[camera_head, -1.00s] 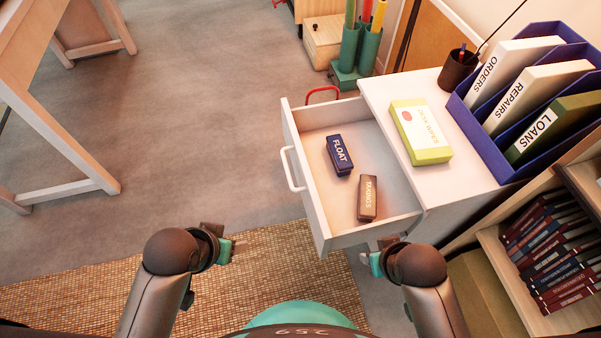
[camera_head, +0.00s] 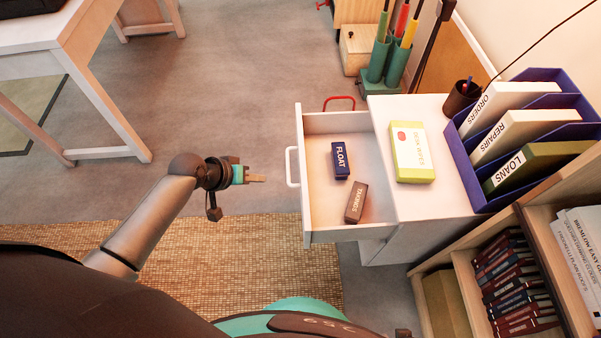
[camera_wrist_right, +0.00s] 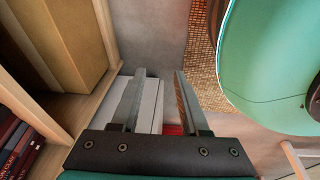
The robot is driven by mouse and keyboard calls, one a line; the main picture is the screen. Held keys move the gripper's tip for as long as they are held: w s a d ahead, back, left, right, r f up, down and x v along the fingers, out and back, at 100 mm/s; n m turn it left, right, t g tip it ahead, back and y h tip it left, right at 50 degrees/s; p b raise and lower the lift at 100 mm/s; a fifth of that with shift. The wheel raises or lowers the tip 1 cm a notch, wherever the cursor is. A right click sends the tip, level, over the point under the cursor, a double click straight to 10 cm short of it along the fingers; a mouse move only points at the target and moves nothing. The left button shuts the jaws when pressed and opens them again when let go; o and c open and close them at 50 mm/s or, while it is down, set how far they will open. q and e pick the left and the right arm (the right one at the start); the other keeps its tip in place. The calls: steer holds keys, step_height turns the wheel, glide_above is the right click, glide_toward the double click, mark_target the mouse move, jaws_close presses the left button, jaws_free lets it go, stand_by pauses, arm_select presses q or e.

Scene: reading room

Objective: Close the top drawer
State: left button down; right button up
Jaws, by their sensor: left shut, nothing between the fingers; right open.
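The white top drawer (camera_head: 335,234) is pulled out to the left from the white cabinet (camera_head: 438,205) in the head view. Its white handle (camera_head: 292,167) is on the left face. Inside lie a dark blue box marked FLOAT (camera_head: 340,160) and a brown box (camera_head: 356,202). My left gripper (camera_head: 258,179) is shut and empty, just left of the handle and apart from it, pointing right. My right gripper (camera_wrist_right: 160,76) is open in the right wrist view, with nothing clearly held. It does not show clearly in the head view.
A yellow-and-white box (camera_head: 412,155), a pen cup (camera_head: 462,98) and a blue file rack (camera_head: 462,165) stand on the cabinet. A bookshelf (camera_head: 465,280) is at the lower right. Open floor and a woven mat (camera_head: 240,240) lie left of the drawer.

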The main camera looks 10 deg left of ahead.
arm_select(q)
steer(key=w+d+f+b, duration=0.6)
steer(key=d+f, duration=0.1)
steer(key=shift+w+f, duration=0.2)
steer(key=shift+w, duration=0.2)
arm_select(e)
steer(key=w+a+r, duration=0.6)
steer(key=w+r, duration=0.1)
steer(key=w, duration=0.1)
steer(key=shift+a+r+y, duration=0.15)
steer(key=shift+y, duration=0.25)
arm_select(q)
steer(key=shift+d, duration=0.1)
